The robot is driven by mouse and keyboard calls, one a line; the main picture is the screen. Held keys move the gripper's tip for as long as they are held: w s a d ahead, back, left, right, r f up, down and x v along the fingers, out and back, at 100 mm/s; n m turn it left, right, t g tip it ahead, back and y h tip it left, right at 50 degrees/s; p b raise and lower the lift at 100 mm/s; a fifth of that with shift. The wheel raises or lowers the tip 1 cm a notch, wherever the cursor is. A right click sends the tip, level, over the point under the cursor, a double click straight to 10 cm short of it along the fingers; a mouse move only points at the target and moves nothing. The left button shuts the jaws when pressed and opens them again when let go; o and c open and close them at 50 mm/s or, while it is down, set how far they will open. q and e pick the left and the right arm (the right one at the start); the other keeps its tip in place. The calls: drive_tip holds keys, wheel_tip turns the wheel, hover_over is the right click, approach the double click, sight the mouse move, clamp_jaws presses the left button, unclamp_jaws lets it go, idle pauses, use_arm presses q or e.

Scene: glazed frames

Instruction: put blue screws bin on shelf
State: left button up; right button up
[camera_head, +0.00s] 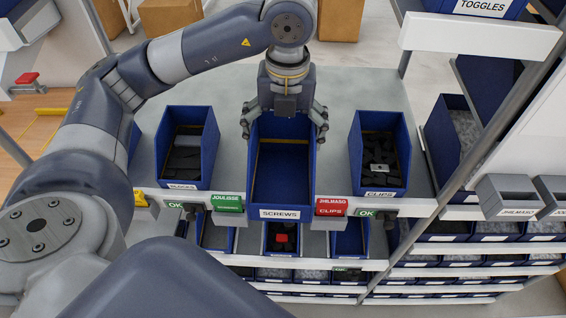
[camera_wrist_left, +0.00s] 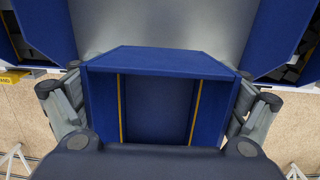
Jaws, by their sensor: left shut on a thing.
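The blue screws bin (camera_head: 282,180) is at the middle of the grey shelf top (camera_head: 230,95), with a white "SCREWS" label at its front. It looks empty inside. My left gripper (camera_head: 284,122) comes down over the bin's back end, with a finger on each outer side, shut on the bin. In the left wrist view the bin (camera_wrist_left: 158,105) fills the middle, between the two fingers of the gripper (camera_wrist_left: 158,105). Whether the bin's underside touches the shelf cannot be told. My right gripper is not in view.
A blue bin with dark parts (camera_head: 187,150) stands to the left, and a blue clips bin (camera_head: 379,155) to the right. Each has a gap to the screws bin. Green (camera_head: 228,203) and red (camera_head: 329,207) tags line the front edge. More bins fill lower shelves.

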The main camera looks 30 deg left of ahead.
use_arm(q)
drive_tip(key=shift+s+d+f, duration=0.2)
drive_tip(key=shift+s, duration=0.4)
drive_tip(key=shift+s+d+f, duration=0.15)
drive_tip(key=shift+s+f, duration=0.05)
drive_tip(key=shift+s, duration=0.45)
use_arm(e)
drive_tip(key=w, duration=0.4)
use_arm(q)
drive_tip(key=w+a+p, duration=0.1)
drive_tip(key=w, duration=0.1)
drive_tip(key=w+a+p, duration=0.1)
drive_tip(key=w, duration=0.1)
drive_tip(key=w+a+p, duration=0.1)
drive_tip(key=w+a, duration=0.1)
drive_tip(key=shift+w+f, duration=0.15)
drive_tip(key=shift+w, duration=0.15)
drive_tip(key=w+a+f+p, duration=0.1)
drive_tip(key=w, duration=0.1)
drive_tip(key=w+a+f+p, duration=0.3)
drive_tip(key=w+p, duration=0.1)
drive_tip(key=shift+w+a+f, duration=0.15)
drive_tip(key=shift+w, duration=0.25)
drive_tip(key=shift+f, duration=0.3)
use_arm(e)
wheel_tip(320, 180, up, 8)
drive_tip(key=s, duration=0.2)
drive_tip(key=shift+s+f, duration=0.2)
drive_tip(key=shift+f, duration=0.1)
